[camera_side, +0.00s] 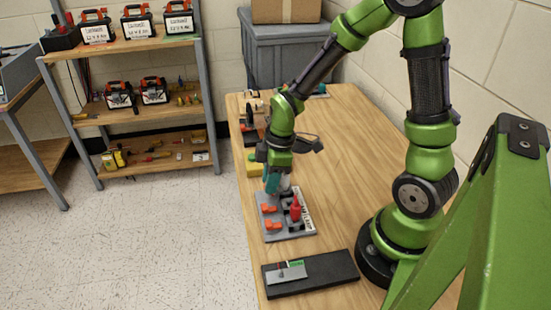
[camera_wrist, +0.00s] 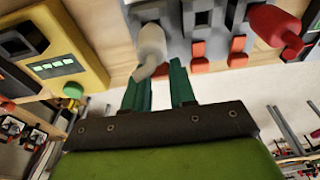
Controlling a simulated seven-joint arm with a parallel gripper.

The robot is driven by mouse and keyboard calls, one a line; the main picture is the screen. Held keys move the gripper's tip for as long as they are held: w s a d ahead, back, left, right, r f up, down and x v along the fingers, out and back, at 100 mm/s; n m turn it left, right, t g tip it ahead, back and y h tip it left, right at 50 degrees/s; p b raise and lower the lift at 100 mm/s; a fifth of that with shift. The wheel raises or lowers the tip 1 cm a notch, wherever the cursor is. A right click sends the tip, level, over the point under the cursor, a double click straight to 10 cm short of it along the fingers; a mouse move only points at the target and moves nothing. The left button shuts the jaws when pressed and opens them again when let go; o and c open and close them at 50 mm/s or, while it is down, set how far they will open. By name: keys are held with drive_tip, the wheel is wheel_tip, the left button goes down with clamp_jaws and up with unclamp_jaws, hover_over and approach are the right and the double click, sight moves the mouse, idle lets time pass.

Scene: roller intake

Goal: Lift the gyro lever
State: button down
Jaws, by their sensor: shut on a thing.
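A grey switch panel (camera_side: 287,233) lies on the table. It carries a red lever (camera_side: 295,208) and orange switches (camera_side: 273,225). In the wrist view a pale grey lever (camera_wrist: 151,45) stands at the panel's edge, and the red lever (camera_wrist: 275,25) is at the upper right. No readable label shows which lever is the gyro one. My gripper (camera_side: 272,184) is low at the panel's far end. In the wrist view its teal fingers (camera_wrist: 160,80) are at the pale lever, shut on it; the exact contact is partly hidden.
A yellow device (camera_wrist: 75,72) with a small display and green knob stands beside the panel. A black tray (camera_side: 335,273) with a grey plate is at the table's near end. Shelves (camera_side: 135,105) stand behind at the left.

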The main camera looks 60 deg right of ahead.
drive_tip(key=shift+s+d+t+y, duration=0.1)
drive_tip(key=shift+s+t+y, duration=0.05)
drive_tip(key=shift+t+y, duration=0.15)
drive_tip(key=c, duration=0.9)
unclamp_jaws()
drive_tip(key=v, duration=1.7)
